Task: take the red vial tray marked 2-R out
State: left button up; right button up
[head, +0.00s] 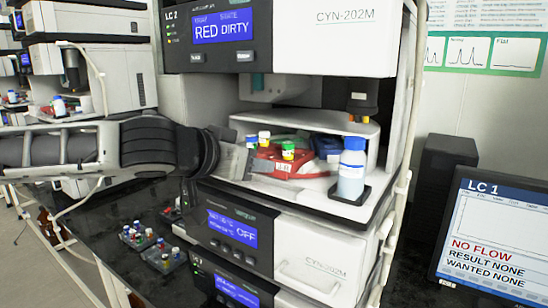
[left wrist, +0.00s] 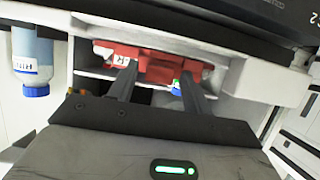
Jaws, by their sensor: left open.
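The red vial tray (head: 270,155) sits on the white shelf of the open bay under the "RED DIRTY" unit. Vials with yellow and green caps stand in it, and a white label is on its front; I cannot read it fully. In the left wrist view, the red tray (left wrist: 150,60) appears upside down, with a label partly seen. My left gripper (head: 248,162) is at the bay's left side, close to the tray. Its two fingers (left wrist: 157,72) are apart and point at the tray's front; I cannot tell whether they touch it. My right gripper is out of view.
A white bottle with a blue cap (head: 350,172) stands at the bay's right front. Blue and red items (head: 328,146) lie behind the tray. Small vial racks (head: 137,235) sit on the black bench at lower left. A monitor (head: 495,235) stands right.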

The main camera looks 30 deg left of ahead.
pick_arm(q)
jog(key=shift+w+f, duration=0.1)
jog(key=shift+w, duration=0.15)
jog(key=c, duration=0.9)
jog(key=shift+r, duration=0.4)
notch_tip(320, 180, up, 3)
jog(key=shift+s+f+p, duration=0.1)
jog(key=shift+p, duration=0.3)
jog(key=r+v, duration=0.1)
jog(key=v, duration=0.4)
jog(key=d+r+v, duration=0.1)
jog(key=v, duration=0.5)
jog(key=w+d+r+v, duration=0.1)
jog(key=v, duration=0.4)
jog(key=shift+s+r+b, duration=0.1)
jog(key=shift+b, duration=0.25)
